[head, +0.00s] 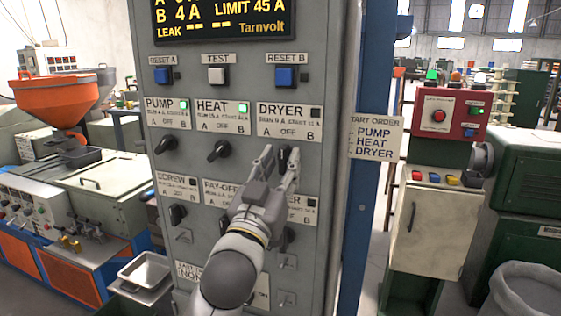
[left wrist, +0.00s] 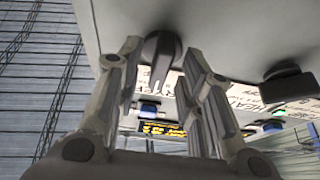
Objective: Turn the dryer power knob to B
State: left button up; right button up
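The dryer power knob (head: 284,156) is black, on the grey panel (head: 333,60) under the DRYER label (head: 289,121), partly hidden by my gripper. Its pointer looks about upright, toward OFF. The dryer's small lamp (head: 315,112) is dark. My left gripper (head: 280,152) is at the knob, with one finger on either side. In the left wrist view the knob (left wrist: 160,52) shows between the spread fingers (left wrist: 163,65), with gaps visible on both sides. The gripper is open; light contact cannot be ruled out. My right gripper is not in view.
The PUMP knob (head: 166,145) and HEAT knob (head: 218,150) are tilted toward B, with green lamps lit. The SCREW knob (head: 178,214) is below. A start-order sign (head: 374,136) sticks out right of the panel. Reset buttons (head: 286,77) are above.

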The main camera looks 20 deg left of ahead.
pick_arm(q)
jog(key=shift+w, duration=0.1)
grip_shut()
